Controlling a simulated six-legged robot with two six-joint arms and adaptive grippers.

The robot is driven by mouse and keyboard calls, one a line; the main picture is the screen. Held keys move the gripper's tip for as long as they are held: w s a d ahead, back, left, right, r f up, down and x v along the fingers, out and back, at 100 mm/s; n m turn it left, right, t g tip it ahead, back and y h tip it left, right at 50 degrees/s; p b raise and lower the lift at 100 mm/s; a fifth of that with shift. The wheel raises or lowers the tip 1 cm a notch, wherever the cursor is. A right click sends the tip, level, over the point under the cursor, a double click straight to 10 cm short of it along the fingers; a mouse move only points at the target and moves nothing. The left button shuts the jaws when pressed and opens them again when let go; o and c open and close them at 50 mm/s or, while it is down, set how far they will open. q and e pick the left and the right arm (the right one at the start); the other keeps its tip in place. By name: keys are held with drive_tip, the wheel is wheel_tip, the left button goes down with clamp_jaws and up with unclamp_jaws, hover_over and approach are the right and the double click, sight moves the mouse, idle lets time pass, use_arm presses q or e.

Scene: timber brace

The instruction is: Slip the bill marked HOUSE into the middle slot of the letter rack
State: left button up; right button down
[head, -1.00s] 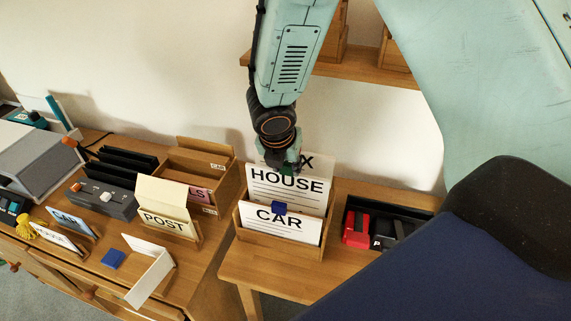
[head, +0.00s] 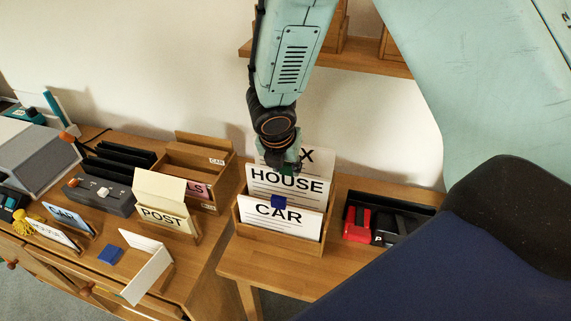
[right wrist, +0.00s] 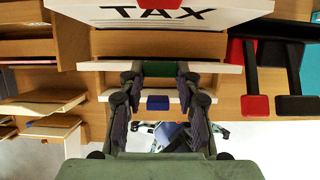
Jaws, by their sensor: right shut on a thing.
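The white bill marked HOUSE (head: 290,185) stands upright in the wooden letter rack (head: 281,246), behind the CAR bill (head: 300,222) and in front of the TAX bill (head: 325,158). Its lower edge is hidden by the CAR bill, so I cannot see how deep it sits. My right gripper (head: 287,165) is above the rack, shut on the HOUSE bill at its green tab (right wrist: 160,69). In the right wrist view its fingers reach past the CAR bill's blue tab (right wrist: 158,103). The TAX bill (right wrist: 165,15) lies beyond the fingertips. My left gripper is out of view.
A black tray with a red stapler-like item (head: 357,223) and a black one (head: 387,229) stands right of the rack. Left are a POST holder (head: 163,216), a wooden box (head: 206,160) and a blue square (head: 110,255). A shelf (head: 365,63) hangs behind my arm.

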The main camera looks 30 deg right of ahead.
drive_tip(key=shift+f, duration=0.35)
drive_tip(key=c, duration=0.8)
unclamp_jaws()
drive_tip(key=shift+r, duration=0.1)
drive_tip(key=shift+c, duration=0.2)
drive_tip(key=v, duration=1.2)
